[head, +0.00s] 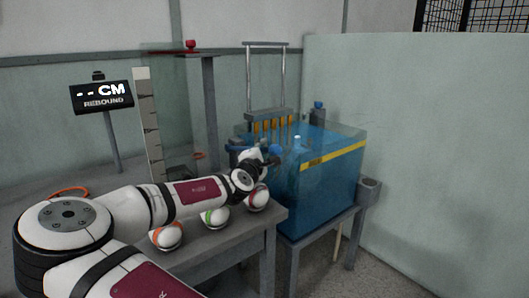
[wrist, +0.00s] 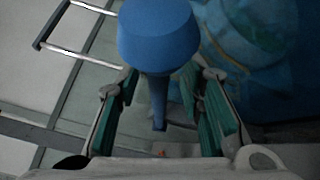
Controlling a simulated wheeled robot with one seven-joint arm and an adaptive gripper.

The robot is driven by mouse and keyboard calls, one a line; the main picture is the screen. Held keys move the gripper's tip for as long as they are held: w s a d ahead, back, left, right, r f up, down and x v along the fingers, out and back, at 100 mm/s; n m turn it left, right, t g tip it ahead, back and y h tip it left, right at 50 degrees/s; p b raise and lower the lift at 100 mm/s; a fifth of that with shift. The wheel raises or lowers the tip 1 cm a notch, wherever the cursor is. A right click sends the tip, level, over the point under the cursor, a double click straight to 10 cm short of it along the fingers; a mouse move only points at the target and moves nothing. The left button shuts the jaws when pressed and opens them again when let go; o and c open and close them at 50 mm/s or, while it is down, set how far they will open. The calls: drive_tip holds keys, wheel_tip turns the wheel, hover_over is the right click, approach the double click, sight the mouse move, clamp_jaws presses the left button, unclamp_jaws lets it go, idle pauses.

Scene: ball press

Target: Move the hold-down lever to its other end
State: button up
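A blue lever with a thick rounded knob (wrist: 158,36) and a thin shaft fills the upper middle of the wrist view; I take it to be the hold-down lever. My gripper (wrist: 161,92) has its two green-padded fingers spread on either side of the shaft, with visible gaps, so it is open. In the head view my gripper (head: 266,160) is at the left front of the blue press tank (head: 320,185). Small blue parts (head: 274,149) show beside it there, but I cannot tell which is the lever. The lever's base is hidden.
Several balls (head: 214,217) sit along the front of the grey table (head: 240,238), under my arm. A ruler (head: 150,125) and a rebound display (head: 101,96) stand behind. A metal frame (head: 265,46) rises at the press, also showing in the wrist view (wrist: 75,28).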

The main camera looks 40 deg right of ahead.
clamp_jaws()
drive_tip(key=shift+r, duration=0.1)
